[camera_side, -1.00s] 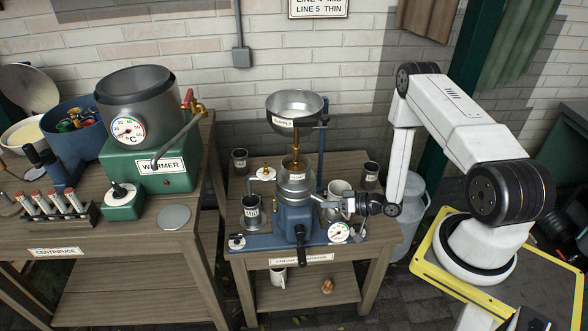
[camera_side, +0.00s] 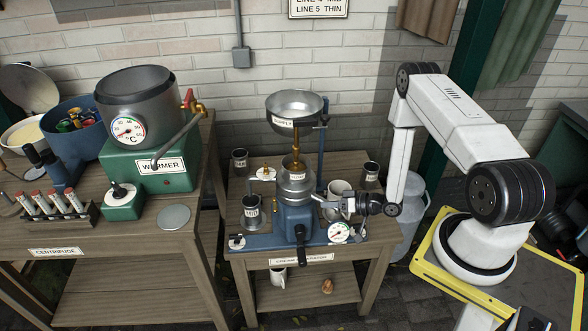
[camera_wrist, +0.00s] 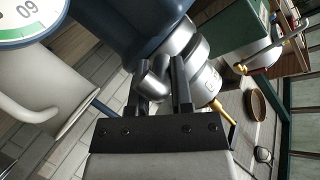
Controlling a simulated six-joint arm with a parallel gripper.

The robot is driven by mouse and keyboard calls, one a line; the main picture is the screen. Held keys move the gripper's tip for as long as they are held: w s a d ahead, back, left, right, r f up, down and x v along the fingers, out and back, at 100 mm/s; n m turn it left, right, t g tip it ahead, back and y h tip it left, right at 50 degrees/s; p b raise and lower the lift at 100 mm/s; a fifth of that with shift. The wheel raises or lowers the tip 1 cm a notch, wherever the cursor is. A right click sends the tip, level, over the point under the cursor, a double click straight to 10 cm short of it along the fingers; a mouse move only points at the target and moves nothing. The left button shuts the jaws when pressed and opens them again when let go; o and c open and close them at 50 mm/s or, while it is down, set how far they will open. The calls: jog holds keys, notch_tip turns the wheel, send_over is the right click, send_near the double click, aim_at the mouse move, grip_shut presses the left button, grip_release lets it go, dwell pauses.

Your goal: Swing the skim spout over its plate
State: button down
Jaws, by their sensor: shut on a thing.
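The separator (camera_side: 296,222) stands on the small middle table, with a blue body and silver bowls. A short silver spout (camera_wrist: 158,82) projects from its bowl towards my gripper. My gripper (camera_side: 326,204) is at the right side of the separator, just below bowl height. In the wrist view my gripper (camera_wrist: 162,90) has its two dark fingers closed on the silver spout, one finger on each side. I cannot read a skim mark on the spout. I cannot make out which surface is its plate; the fingers and the separator body hide part of the area below.
A pale mug (camera_side: 340,188) stands right behind my gripper, and a gauge (camera_side: 338,232) sits in front of it. A dark can (camera_side: 371,174) is behind at the right; a labelled can (camera_side: 251,211) is left of the separator. The supply bowl (camera_side: 296,105) is overhead.

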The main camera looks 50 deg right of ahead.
jog(key=shift+d, duration=0.1)
jog(key=shift+w+d+n+g+y, duration=0.5)
jog(key=shift+d+n+g+y, duration=0.6)
jog(key=shift+n, duration=0.2)
jog(key=shift+w+d+n+g+y, duration=0.55)
jog(key=shift+d+n+g+y, duration=0.5)
jog(key=shift+d+n+y, duration=0.25)
jog(key=shift+w+d+n+g+y, duration=0.5)
jog(key=shift+d+n+g+y, duration=0.6)
jog(key=shift+n, duration=0.2)
jog(key=shift+w+d+n+g+y, duration=0.75)
jog(key=shift+w+n+g, duration=0.2)
jog(key=shift+n+g, duration=0.25)
jog(key=shift+w+g, duration=0.1)
jog(key=shift+g, duration=0.15)
jog(key=c, duration=0.5)
grip_release()
jog(key=shift+d, duration=0.15)
